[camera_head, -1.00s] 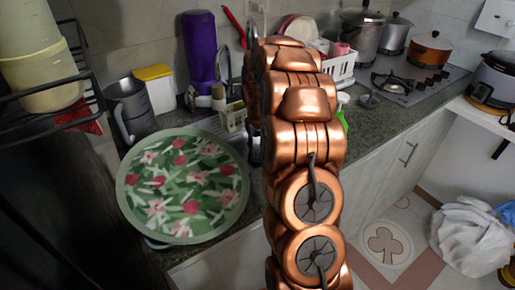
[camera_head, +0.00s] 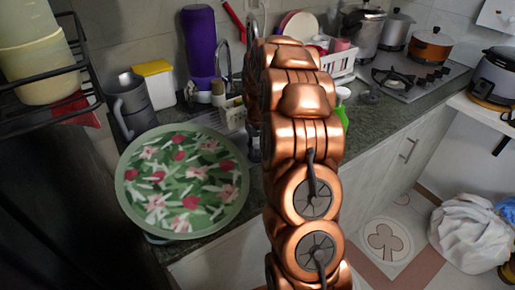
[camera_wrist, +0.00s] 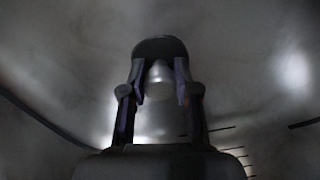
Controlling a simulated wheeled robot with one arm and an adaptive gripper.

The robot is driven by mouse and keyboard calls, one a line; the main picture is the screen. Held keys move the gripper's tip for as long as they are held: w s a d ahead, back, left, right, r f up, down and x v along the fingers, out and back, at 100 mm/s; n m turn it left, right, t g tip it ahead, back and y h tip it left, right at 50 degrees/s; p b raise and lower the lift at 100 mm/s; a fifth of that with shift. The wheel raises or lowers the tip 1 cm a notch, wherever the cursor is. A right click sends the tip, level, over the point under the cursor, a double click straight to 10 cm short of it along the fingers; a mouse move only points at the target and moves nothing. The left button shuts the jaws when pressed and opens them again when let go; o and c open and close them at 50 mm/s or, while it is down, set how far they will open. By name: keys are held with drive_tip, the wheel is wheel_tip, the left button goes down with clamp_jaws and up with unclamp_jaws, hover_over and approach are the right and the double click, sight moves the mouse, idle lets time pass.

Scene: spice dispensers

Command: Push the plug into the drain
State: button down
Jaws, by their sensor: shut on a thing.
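In the wrist view my gripper (camera_wrist: 160,80) is inside a grey metal sink basin (camera_wrist: 70,60). Its two fingers are closed on a dark, rounded piece that looks like the plug (camera_wrist: 160,46), at the fingertips. A pale, shiny patch shows between the fingers. I cannot make out the drain; the plug and fingers may hide it. I cannot tell whether the plug touches the basin. In the head view my arm covers the sink and the gripper.
A large green floral tray (camera_head: 182,185) is left of my arm. A purple bottle (camera_head: 200,45), a grey jug (camera_head: 128,103) and a faucet (camera_head: 223,62) stand behind. A white dish rack (camera_head: 341,68) and a stove (camera_head: 407,80) are to the right.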

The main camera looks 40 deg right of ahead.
drive_tip(key=c, duration=0.8)
unclamp_jaws()
drive_tip(key=shift+o, duration=0.2)
